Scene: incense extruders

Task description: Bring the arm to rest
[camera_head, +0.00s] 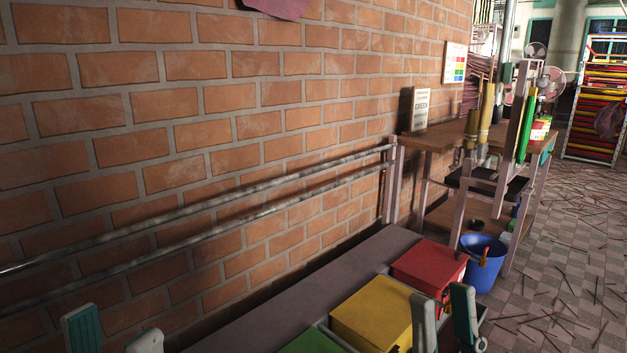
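My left gripper (113,335) shows at the bottom left edge, a teal-padded finger and a grey finger standing apart with nothing between them. My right gripper (444,318) shows at the bottom right of centre, in front of the yellow and red boxes. Its grey finger and teal-padded finger stand apart, and no held object shows between them. The lower parts of both grippers and most of both arms are cut off by the bottom edge.
A low bench (372,252) along the brick wall (180,130) bears a red box (428,264), a yellow box (370,308) and a green box (312,342). Beyond stand a blue bucket (484,272) and a wooden table (440,138). Thin sticks litter the tiled floor (565,260) at right.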

